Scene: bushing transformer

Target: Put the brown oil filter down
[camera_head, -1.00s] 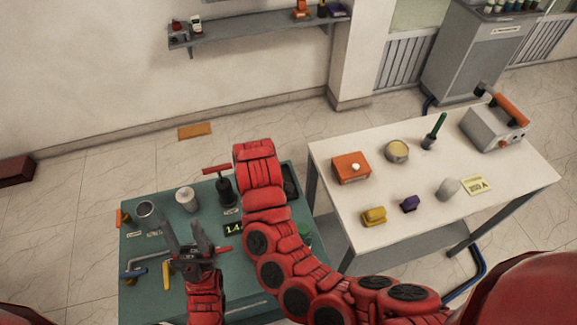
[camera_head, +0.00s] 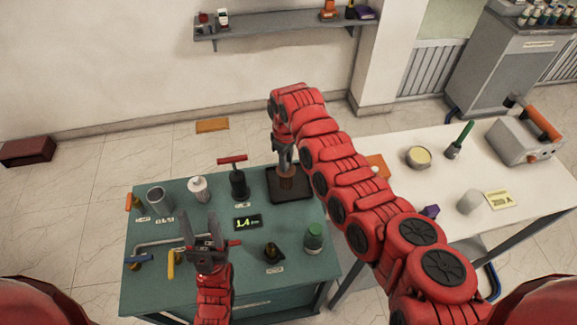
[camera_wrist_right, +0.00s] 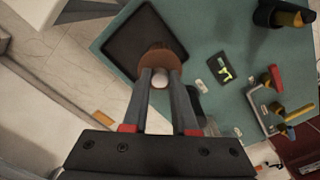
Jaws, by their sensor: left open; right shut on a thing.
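The brown oil filter (camera_head: 287,180) is at the dark tray (camera_head: 289,196) at the back right of the green table. My right gripper (camera_head: 286,160) is shut on it from above. In the right wrist view the filter (camera_wrist_right: 158,56) sits between the fingertips of my right gripper (camera_wrist_right: 160,76), over the near edge of the black tray (camera_wrist_right: 137,30). I cannot tell whether its base touches the tray. My left gripper (camera_head: 203,228) is open and empty above the front left of the green table.
The green table (camera_head: 200,285) also holds a metal cup (camera_head: 159,199), a white bottle (camera_head: 198,188), a black pump with a red handle (camera_head: 237,180), a small display (camera_head: 247,223) and a green-capped jar (camera_head: 313,238). A white table (camera_head: 480,175) stands at the right.

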